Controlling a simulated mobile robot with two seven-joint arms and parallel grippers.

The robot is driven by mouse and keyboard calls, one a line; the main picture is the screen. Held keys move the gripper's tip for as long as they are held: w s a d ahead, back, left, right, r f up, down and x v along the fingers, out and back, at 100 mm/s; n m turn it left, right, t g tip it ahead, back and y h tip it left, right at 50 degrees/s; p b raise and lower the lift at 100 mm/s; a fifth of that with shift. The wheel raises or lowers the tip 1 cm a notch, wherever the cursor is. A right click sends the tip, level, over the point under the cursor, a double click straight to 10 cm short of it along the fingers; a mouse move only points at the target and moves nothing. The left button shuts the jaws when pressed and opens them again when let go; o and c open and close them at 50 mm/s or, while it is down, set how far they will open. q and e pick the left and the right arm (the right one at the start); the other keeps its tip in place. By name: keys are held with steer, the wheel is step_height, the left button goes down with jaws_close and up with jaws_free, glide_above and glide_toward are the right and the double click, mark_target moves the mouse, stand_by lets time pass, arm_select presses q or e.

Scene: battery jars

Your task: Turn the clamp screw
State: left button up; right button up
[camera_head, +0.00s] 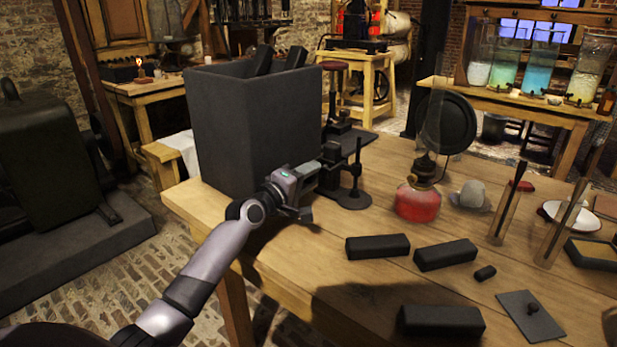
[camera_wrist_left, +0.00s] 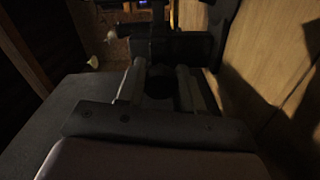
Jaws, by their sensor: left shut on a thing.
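A dark clamp (camera_head: 331,158) stands at the left edge of the wooden table, beside a tall dark box. My left gripper (camera_head: 310,186) reaches it from the left, low and close against its near side. In the left wrist view the two fingers (camera_wrist_left: 162,88) stand on either side of a dark round knob, which looks like the clamp screw (camera_wrist_left: 158,80), and are shut on it. The dark clamp body (camera_wrist_left: 180,48) lies just beyond. The picture is dim, so the screw's turn angle cannot be told. My right gripper is not in view.
The tall dark box (camera_head: 240,130) rises just behind my left gripper. A stand with a round base (camera_head: 353,199) is beside the clamp. A red oil lamp (camera_head: 418,203) stands farther right. Dark blocks (camera_head: 378,246) lie on the near table (camera_head: 330,220). Bare wood separates them from the clamp.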

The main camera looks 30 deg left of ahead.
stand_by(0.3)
arm_select(q)
steer(key=o, duration=1)
steer(key=shift+o, duration=0.2)
steer(key=shift+s, duration=0.1)
steer(key=shift+s+a+p, duration=0.15)
steer(key=shift+s+p, duration=0.15)
steer(key=shift+s, duration=1.5)
steer(key=shift+s+a+p, duration=0.15)
steer(key=shift+s+p, duration=0.1)
steer(key=shift+s, duration=1.5)
